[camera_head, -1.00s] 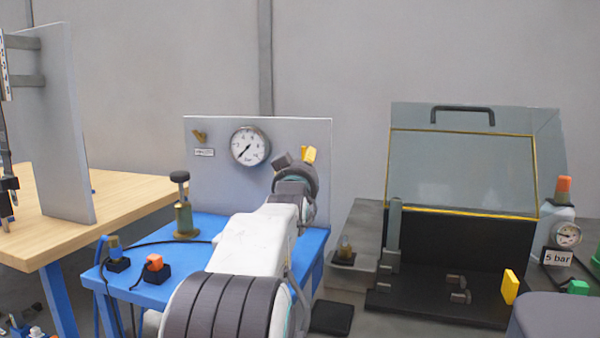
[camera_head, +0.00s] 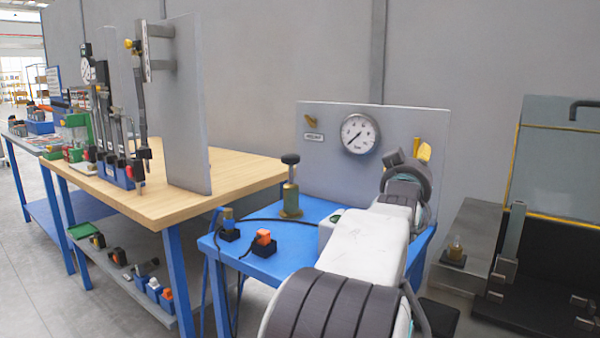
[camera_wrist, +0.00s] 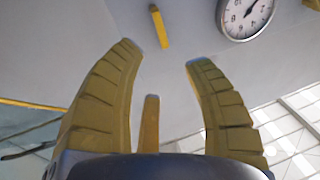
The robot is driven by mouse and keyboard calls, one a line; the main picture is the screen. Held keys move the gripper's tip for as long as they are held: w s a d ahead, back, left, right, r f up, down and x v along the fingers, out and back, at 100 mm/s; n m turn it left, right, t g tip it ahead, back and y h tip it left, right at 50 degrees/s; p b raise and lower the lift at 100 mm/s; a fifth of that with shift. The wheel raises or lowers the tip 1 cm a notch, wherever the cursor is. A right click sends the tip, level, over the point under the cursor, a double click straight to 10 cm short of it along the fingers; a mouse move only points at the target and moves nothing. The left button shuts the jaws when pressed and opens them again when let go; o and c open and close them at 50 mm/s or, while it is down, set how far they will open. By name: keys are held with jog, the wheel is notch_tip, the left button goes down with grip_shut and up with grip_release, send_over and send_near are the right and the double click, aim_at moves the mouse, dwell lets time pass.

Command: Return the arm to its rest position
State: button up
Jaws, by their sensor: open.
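My arm reaches away from the camera over the blue table in the head view. My gripper (camera_head: 421,153) is at its far end, partly hidden by the wrist, with a yellow finger showing in front of the grey gauge panel. The panel with a round dial gauge (camera_wrist: 246,14) lies beyond the fingers.
The gauge panel (camera_head: 318,118) stands upright behind the blue table (camera_head: 262,268). A hand pump (camera_head: 290,190) and small connectors are on it. A wooden bench (camera_head: 230,175) with a tool rack is left. A dark clear-hooded fixture (camera_head: 545,235) is right. Floor is free at lower left.

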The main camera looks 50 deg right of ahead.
jog(key=w+a+n+t+y+p, duration=0.35)
jog(key=w+a+p, duration=0.45)
jog(key=w, duration=0.4)
jog(key=w+a+f+n+t+y+p, duration=0.1)
jog(key=w+a+n+y+p, duration=0.2)
jog(key=a, duration=0.5)
jog(key=w+a+f+n+t+y+p, duration=0.1)
jog(key=w+a+y+p, duration=0.35)
jog(key=a, duration=0.45)
jog(key=s+a+f+n+g+y+p, duration=0.1)
jog(key=s+a+n+g+y+p, duration=0.3)
jog(key=a, duration=0.7)
jog(key=s+a+n+t+y+p, duration=0.1)
jog(key=a+n+y+p, duration=0.1)
jog(key=a+p, duration=0.65)
jog(key=s+a+n+g+y, duration=0.1)
jog(key=s+a+n+g, duration=0.1)
jog(key=s+a, duration=0.5)
jog(key=shift+a+f+y+p, duration=0.2)
jog(key=shift+a+y+p, duration=0.25)
jog(key=shift+a, duration=0.15)
jog(key=shift+n+g, duration=0.25)
